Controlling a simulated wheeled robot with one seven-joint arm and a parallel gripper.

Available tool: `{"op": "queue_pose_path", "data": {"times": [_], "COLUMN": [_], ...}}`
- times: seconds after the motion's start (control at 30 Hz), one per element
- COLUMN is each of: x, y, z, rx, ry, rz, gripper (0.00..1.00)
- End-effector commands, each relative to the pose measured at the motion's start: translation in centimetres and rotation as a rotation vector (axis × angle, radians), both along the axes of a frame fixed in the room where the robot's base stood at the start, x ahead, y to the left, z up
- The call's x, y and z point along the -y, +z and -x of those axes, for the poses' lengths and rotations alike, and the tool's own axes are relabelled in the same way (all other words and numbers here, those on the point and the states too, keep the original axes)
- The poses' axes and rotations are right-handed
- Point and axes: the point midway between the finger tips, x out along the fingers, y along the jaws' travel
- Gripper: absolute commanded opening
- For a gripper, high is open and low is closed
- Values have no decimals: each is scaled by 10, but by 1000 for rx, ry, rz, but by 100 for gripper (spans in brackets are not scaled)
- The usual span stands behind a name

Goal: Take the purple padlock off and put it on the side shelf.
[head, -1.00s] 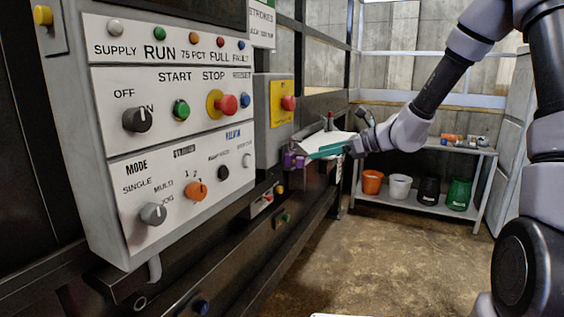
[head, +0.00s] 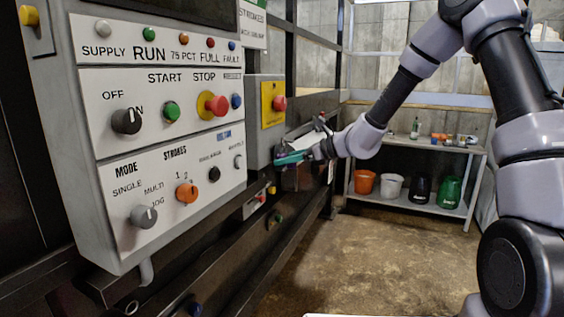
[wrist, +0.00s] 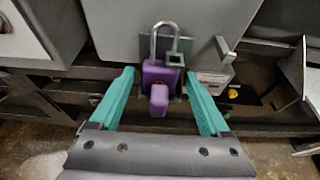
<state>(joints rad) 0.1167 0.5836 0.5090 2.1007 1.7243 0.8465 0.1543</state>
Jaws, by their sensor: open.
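The purple padlock (wrist: 158,76) hangs upright in the wrist view, its silver shackle through a metal hasp against a grey box. A smaller purple block (wrist: 159,100) shows in front of its body. My gripper (wrist: 160,84) is open, with one teal finger on each side of the padlock and visible gaps between. I cannot tell whether the fingertips reach its depth. In the head view my gripper (head: 290,158) is beside the grey box, and the padlock is mostly hidden there.
The control panel (head: 165,150) with knobs and buttons fills the left. A grey box with a red button (head: 279,103) is above my gripper. A metal rack (head: 405,141) with small items on top and buckets below stands at the back. The floor (head: 370,260) is clear.

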Motion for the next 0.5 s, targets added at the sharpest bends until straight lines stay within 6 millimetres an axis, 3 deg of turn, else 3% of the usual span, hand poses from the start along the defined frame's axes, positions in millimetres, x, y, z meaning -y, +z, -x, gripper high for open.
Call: {"op": "queue_pose_path", "data": {"times": [0.17, 0.23, 0.37, 0.5], "x": [0, 0, 0, 0], "y": [0, 0, 0, 1], "z": [0, 0, 0, 0], "rx": [0, 0, 0, 1], "ry": [0, 0, 0, -1], "rz": [0, 0, 0, -1], "gripper": [80, 61, 11, 10]}}
